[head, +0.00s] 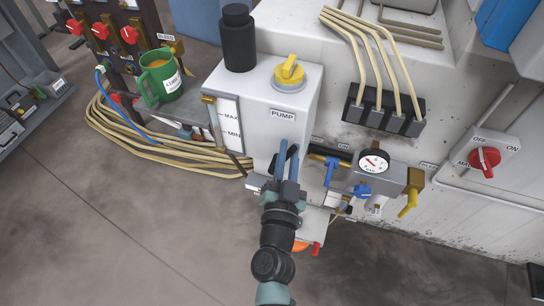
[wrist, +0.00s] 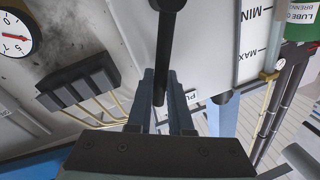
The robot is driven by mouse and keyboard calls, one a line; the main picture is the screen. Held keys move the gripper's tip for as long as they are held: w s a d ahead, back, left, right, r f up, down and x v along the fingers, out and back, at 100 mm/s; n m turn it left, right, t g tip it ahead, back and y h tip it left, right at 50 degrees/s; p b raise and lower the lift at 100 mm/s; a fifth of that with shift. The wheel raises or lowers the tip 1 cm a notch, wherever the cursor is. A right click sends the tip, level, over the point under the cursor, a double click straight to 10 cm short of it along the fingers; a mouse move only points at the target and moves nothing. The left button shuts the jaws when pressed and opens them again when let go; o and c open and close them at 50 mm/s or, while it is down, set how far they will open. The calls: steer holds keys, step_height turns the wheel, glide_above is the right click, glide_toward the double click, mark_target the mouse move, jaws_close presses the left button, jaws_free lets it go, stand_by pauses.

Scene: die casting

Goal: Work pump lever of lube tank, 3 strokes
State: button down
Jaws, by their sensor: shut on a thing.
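The white lube tank (head: 258,100) stands in the middle of the head view, with a PUMP label (head: 283,115) on its front and a MAX/MIN sight gauge (head: 226,122) on its left side. My gripper (head: 287,150) is in front of the tank below the label. In the wrist view my gripper (wrist: 160,78) is shut on the dark pump lever (wrist: 166,48), a rod that runs between the two blue-grey fingers. The lever is largely hidden behind my gripper in the head view.
A yellow cap (head: 289,72) and a black cylinder (head: 238,40) are on the tank top. A pressure gauge (head: 374,162) and a blue valve handle (head: 330,168) sit close right. A green jug (head: 160,78) and coiled hoses (head: 140,140) are left. Open floor lies in front.

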steer(key=n+p, duration=0.1)
steer(key=a+n+p, duration=0.1)
steer(key=p, duration=0.1)
steer(key=a+r+n+p, duration=0.1)
steer(key=shift+w+y+p, duration=0.3)
steer(key=shift+p, duration=0.1)
steer(key=shift+w+a+f+n+g+p, duration=0.1)
steer(key=shift+a+f+n+g+p, duration=0.2)
steer(key=shift+n+p, duration=0.15)
steer(key=f+m+b, duration=0.1)
steer(key=b, duration=0.1)
steer(key=shift+d+b, duration=0.3)
steer(key=shift+d, duration=0.1)
steer(key=m+b, duration=0.1)
steer(key=d+m+b, duration=0.1)
steer(key=b, duration=0.1)
steer(key=shift+s+d+f+m+b, duration=0.3)
steer(key=shift+s+m, duration=0.05)
steer(key=shift+s, duration=0.05)
steer(key=shift+s+d+m+t+b, duration=0.15)
steer(key=shift+d+m+t+b, duration=0.25)
steer(key=shift+m+b, duration=0.3)
steer(key=shift+d+r, duration=0.1)
steer(key=shift+r, duration=0.1)
